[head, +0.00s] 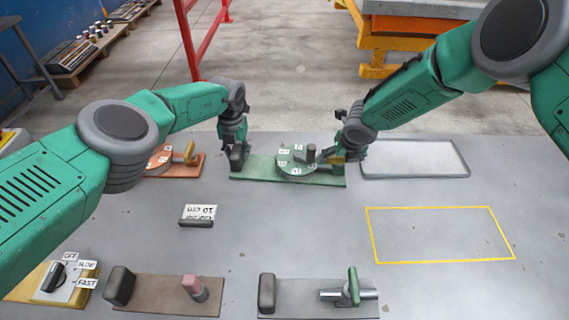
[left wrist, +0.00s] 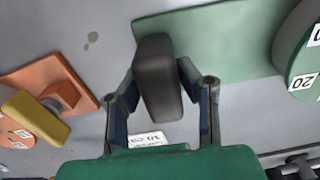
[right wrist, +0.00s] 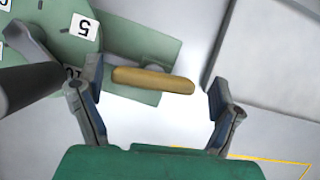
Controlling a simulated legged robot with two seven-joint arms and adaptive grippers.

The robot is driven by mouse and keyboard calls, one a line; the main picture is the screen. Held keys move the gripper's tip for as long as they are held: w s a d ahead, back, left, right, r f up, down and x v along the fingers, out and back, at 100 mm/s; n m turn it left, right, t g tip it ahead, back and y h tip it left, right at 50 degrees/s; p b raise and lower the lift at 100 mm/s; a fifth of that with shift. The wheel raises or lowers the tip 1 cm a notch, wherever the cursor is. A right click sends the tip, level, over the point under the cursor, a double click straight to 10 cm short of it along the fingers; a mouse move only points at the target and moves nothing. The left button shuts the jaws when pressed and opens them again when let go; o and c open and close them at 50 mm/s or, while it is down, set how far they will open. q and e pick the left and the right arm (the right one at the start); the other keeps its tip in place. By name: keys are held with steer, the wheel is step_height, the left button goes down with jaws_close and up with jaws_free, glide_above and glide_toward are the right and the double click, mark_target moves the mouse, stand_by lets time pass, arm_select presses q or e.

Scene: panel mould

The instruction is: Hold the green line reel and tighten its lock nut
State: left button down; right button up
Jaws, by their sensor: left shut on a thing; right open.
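The green line reel (head: 295,163) is a round disc with white number tags and a dark upright knob (head: 311,152), on a green base plate (head: 245,170). My left gripper (left wrist: 156,80) is shut on the dark grip block (left wrist: 160,95) at the plate's left end. A tan bar (right wrist: 153,80), which looks like the lock nut's handle, is at the right side of the reel. My right gripper (right wrist: 154,78) is open, with one finger at each end of the bar and gaps between. In the head view my right gripper (head: 345,150) partly hides the bar.
An orange reel (head: 160,160) with a yellow bar stands left of my left gripper. An empty grey tray (head: 415,174) and a yellow outlined area (head: 440,250) are at the right. A small sign (head: 199,214), a speed dial (head: 55,278) and two other fixtures (head: 165,300) (head: 310,312) are nearer.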

steer(key=c, duration=1.2)
arm_select(q)
steer(key=shift+a, duration=0.1)
arm_select(e)
steer(key=shift+o, duration=0.2)
steer(key=shift+d, duration=0.1)
